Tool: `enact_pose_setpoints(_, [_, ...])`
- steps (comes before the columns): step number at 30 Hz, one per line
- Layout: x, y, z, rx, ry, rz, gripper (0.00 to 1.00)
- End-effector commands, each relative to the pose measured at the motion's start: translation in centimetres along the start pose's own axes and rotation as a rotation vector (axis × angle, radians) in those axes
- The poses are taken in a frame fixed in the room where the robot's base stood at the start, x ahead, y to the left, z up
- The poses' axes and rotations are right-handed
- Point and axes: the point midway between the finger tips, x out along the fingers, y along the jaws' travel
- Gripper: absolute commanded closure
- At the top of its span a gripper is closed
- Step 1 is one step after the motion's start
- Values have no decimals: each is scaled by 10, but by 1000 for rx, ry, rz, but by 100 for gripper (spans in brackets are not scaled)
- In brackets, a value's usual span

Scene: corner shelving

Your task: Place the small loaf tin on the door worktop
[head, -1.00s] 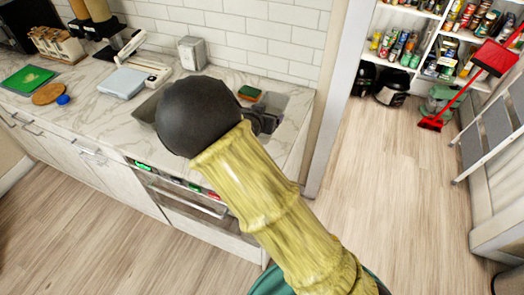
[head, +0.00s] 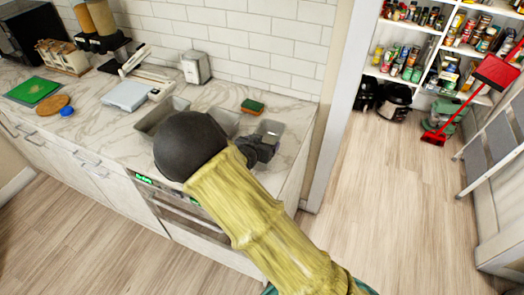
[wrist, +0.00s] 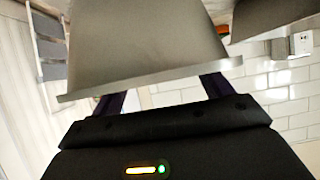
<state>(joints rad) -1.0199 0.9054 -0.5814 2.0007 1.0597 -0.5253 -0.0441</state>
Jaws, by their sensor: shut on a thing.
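The small loaf tin (head: 271,128) is grey metal and shows at the right end of the marble worktop. It also fills the upper middle of the wrist view (wrist: 145,45). My gripper (head: 262,143) is shut on its rim, with dark fingers (wrist: 165,92) at either side of the lower edge. I cannot tell whether the tin touches the worktop. The pale marble worktop (head: 100,122) runs along the tiled wall and ends at the doorway. My arm hides part of its front edge.
Two other grey tins, a left one (head: 160,115) and a middle one (head: 226,120), stand left of mine. A stepladder (head: 490,150) stands at right; the floor between is clear.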

Motion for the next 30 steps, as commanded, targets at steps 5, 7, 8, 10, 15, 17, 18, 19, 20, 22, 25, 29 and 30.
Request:
enact_pose_setpoints(5, [0,0,-1,1,2,-1,51])
enact_pose_setpoints(7, [0,0,0,1,2,0,51])
enact_pose_setpoints(8, [1,0,2,0,1,0,51])
enact_pose_setpoints(10, [5,0,8,0,1,1,51])
enact_pose_setpoints(15, [16,0,28,0,1,1,51])
enact_pose_setpoints(17, [18,0,31,0,2,-1,51])
enact_pose_setpoints(18, [18,0,32,1,2,-1,51])
enact_pose_setpoints(19, [18,0,32,2,2,-1,51])
enact_pose_setpoints(20, [18,0,32,2,2,-2,51])
enact_pose_setpoints(22, [18,0,32,2,2,-2,51])
enact_pose_setpoints(25, [18,0,32,2,2,-1,51])
enact_pose_setpoints(29, [19,0,34,1,0,-1,12])
enact_pose_setpoints(30, [19,0,34,1,1,-1,4])
